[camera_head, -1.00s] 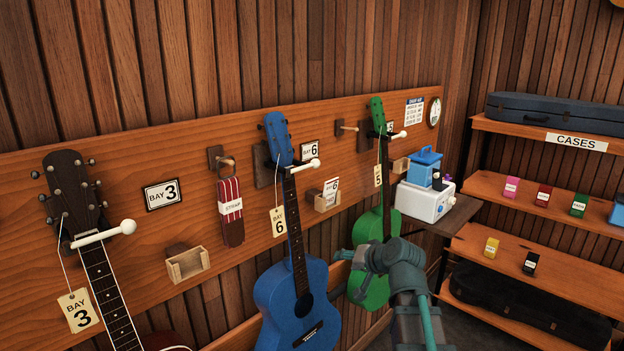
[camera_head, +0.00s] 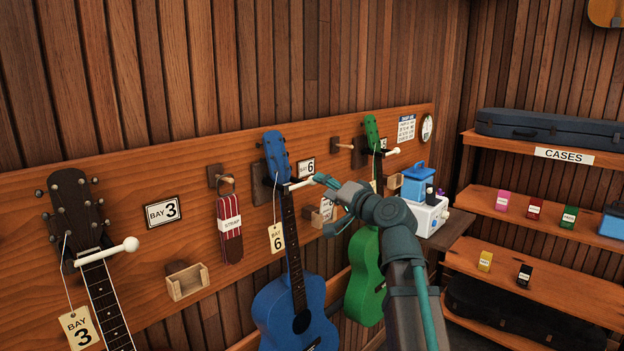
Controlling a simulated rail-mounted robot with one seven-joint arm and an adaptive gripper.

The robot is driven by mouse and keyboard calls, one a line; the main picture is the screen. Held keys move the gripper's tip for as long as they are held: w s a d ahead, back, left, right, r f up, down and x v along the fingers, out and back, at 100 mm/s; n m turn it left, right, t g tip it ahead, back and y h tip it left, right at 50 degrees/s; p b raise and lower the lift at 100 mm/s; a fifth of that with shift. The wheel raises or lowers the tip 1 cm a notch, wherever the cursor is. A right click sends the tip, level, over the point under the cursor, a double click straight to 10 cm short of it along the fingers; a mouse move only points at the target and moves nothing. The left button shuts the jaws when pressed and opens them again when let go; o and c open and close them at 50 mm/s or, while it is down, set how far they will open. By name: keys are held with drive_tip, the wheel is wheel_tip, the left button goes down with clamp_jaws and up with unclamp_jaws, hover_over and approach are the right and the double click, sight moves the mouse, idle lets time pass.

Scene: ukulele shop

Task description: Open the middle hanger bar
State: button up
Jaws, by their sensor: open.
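The middle hanger bar (camera_head: 297,185) is a short white bar across the front of the blue ukulele's neck, just below its headstock. The blue ukulele (camera_head: 292,305) hangs from this hanger with a BAY 6 tag (camera_head: 276,237). My gripper (camera_head: 323,205) is open, just right of the bar. Its upper finger is close to the bar's right end and overlaps it in the picture; I cannot tell whether they touch. The bar's rounded end is partly hidden behind that finger. No object shows between the fingers.
The left hanger bar (camera_head: 106,252) crosses a dark-headed ukulele; the right one (camera_head: 389,152) crosses a green ukulele (camera_head: 367,275). A red striped strap (camera_head: 230,230) hangs left of the blue ukulele. A wooden holder (camera_head: 187,281) juts from the board. Shelves (camera_head: 530,258) stand at right.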

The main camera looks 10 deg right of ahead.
sight(312, 181)
drive_tip(key=shift+p+x, duration=0.65)
drive_tip(key=shift+x, duration=2.5)
clamp_jaws()
